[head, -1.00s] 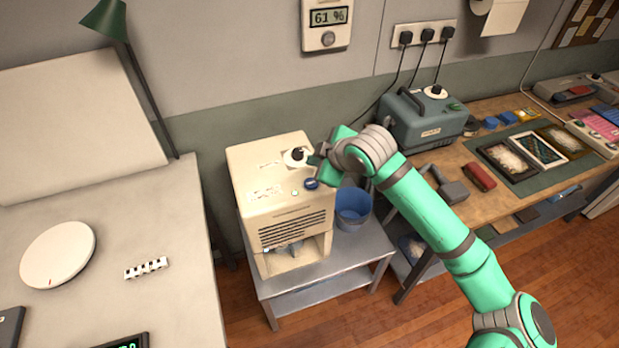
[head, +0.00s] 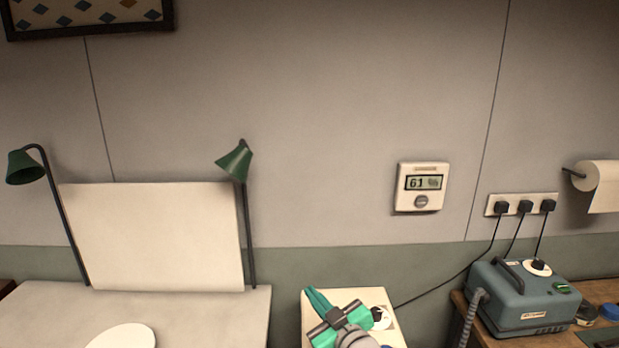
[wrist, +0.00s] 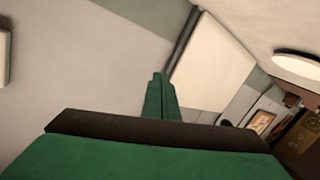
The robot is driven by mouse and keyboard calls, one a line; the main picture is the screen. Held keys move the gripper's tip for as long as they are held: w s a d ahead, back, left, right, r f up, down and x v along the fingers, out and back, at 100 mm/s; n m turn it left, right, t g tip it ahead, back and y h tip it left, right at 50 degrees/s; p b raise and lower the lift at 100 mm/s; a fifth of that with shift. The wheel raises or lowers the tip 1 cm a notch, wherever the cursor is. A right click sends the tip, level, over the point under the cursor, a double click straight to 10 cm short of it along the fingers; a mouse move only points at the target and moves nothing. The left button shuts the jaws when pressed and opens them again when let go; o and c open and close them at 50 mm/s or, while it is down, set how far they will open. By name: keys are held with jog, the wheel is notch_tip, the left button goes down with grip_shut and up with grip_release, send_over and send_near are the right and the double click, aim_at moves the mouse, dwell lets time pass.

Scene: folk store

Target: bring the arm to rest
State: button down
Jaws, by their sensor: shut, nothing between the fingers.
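My gripper (head: 318,302) shows at the bottom middle of the head view, its green fingers pointing up and to the left. It is in front of the top of a cream machine (head: 376,296) with a black-and-white knob. In the wrist view my gripper (wrist: 160,80) has its two green fingers together with nothing between them. Most of my arm is below the head view's lower edge.
A white table (head: 230,305) with a round white disc (head: 122,337), an upright white board (head: 150,235) and two green lamps is at left. A blue-grey machine (head: 522,300) stands on the wooden bench at right. A humidity display (head: 422,187) hangs on the wall.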

jog(key=s+a+f+m+t+h, duration=0.2)
jog(key=s+a+f+m+h, duration=0.15)
jog(key=s+f+m, duration=0.45)
jog(key=s+a+f+m+t+h, duration=0.1)
jog(key=s+a+f+m+h, duration=0.3)
jog(key=s+f, duration=0.85)
jog(key=s+d+f+n+g, duration=0.1)
jog(key=s+d, duration=0.2)
jog(key=s, duration=1.1)
jog(key=s+d+f+n+g, duration=0.1)
jog(key=s+d+n, duration=0.1)
jog(key=s, duration=1.1)
jog(key=shift+s+d+f+g, duration=0.3)
jog(key=shift+s+d+f, duration=0.05)
jog(key=shift+d, duration=0.3)
